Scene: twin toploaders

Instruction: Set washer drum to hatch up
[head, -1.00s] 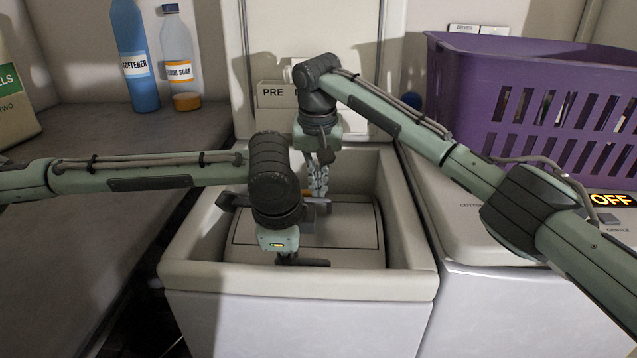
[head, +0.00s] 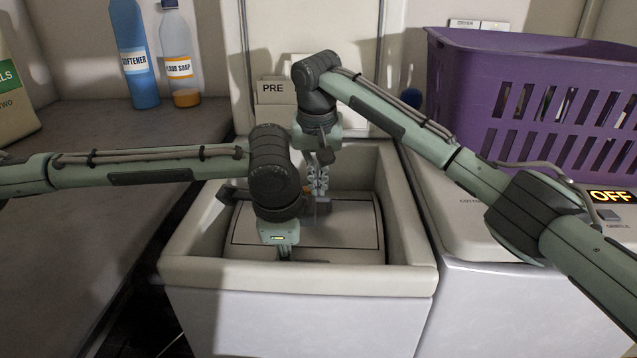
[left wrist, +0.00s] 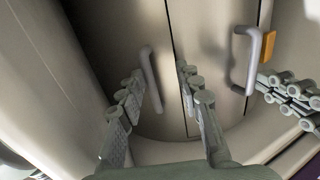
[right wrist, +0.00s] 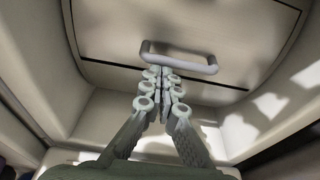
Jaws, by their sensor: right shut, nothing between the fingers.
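The washer drum (head: 350,242) sits inside the open washer tub, its curved pale face marked with dark seams. Grey bar handles stand on the drum: one (left wrist: 151,78) and another (left wrist: 255,60) show in the left wrist view, beside an orange tab (left wrist: 281,78). My left gripper (left wrist: 163,108) is open, its fingers on either side of the first handle; contact is unclear. In the head view its wrist hides part of the drum. My right gripper (right wrist: 160,75) is shut and empty, its fingertips close to a handle (right wrist: 180,57); I cannot tell whether they touch.
The tub rim (head: 300,278) surrounds the drum closely. A purple basket (head: 540,110) stands on the machine at right, near an OFF display (head: 612,197). A softener bottle (head: 134,55) and soap bottle (head: 177,58) stand on the left counter (head: 75,160).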

